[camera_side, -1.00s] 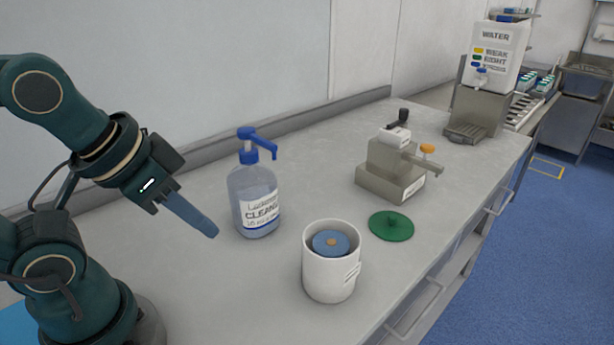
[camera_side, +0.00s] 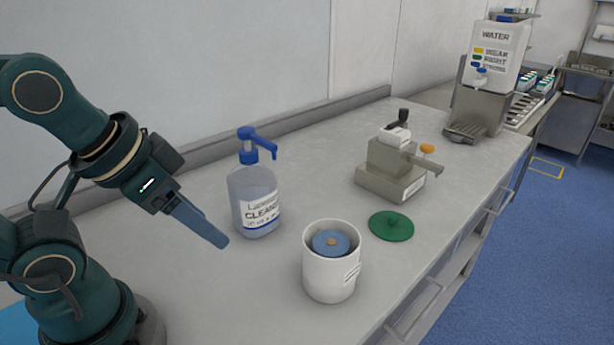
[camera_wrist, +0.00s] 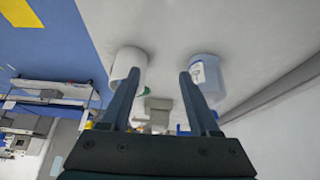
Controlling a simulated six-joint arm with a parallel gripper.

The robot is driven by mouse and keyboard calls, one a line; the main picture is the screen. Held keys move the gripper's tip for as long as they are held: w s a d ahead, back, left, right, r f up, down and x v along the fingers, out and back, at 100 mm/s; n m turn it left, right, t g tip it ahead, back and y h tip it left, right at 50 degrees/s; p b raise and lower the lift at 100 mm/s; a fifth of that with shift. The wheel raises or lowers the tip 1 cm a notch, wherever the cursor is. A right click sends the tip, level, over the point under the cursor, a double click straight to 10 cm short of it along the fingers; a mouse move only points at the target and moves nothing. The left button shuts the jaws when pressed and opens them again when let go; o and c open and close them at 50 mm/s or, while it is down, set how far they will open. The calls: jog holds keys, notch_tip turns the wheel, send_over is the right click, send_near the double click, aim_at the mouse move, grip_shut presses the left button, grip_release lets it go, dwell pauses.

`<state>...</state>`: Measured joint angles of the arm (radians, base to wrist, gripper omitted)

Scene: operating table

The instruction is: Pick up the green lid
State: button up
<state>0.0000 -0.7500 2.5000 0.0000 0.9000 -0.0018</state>
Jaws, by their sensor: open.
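In the wrist view only a small green part of the lid (camera_wrist: 144,91) shows, beyond the canister. My gripper (camera_side: 226,243) is in the air at the left, short of the cleaner bottle and well away from the lid. In the wrist view my gripper (camera_wrist: 159,75) has its two blue fingers apart with nothing between them.
A white canister (camera_side: 329,279) with a blue disc inside and a cleaner bottle (camera_side: 256,200) with a blue pump stand between my gripper and the lid. A metal device (camera_side: 387,180) stands behind the lid. A water dispenser (camera_side: 490,70) is at the back right.

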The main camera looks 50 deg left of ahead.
jog(key=w+r+n+t, duration=0.2)
jog(key=w+r+n, duration=0.1)
jog(key=w+r, duration=0.7)
jog(key=y, duration=0.1)
send_over(393, 216)
jog(key=s+a, duration=0.1)
jog(key=s, duration=0.2)
notch_tip(393, 216, down, 12)
jog(key=shift+m+g, duration=0.4)
jog(key=shift+g, duration=0.2)
jog(key=f, duration=0.2)
jog(key=d+f, duration=0.1)
jog(key=f, duration=0.5)
jog(key=shift+s+d+f, duration=0.1)
jog(key=shift+d+f, duration=0.1)
jog(key=shift+d, duration=0.05)
jog(key=shift+d+f, duration=0.1)
jog(key=shift+f, duration=0.15)
jog(key=shift+x, duration=2.3)
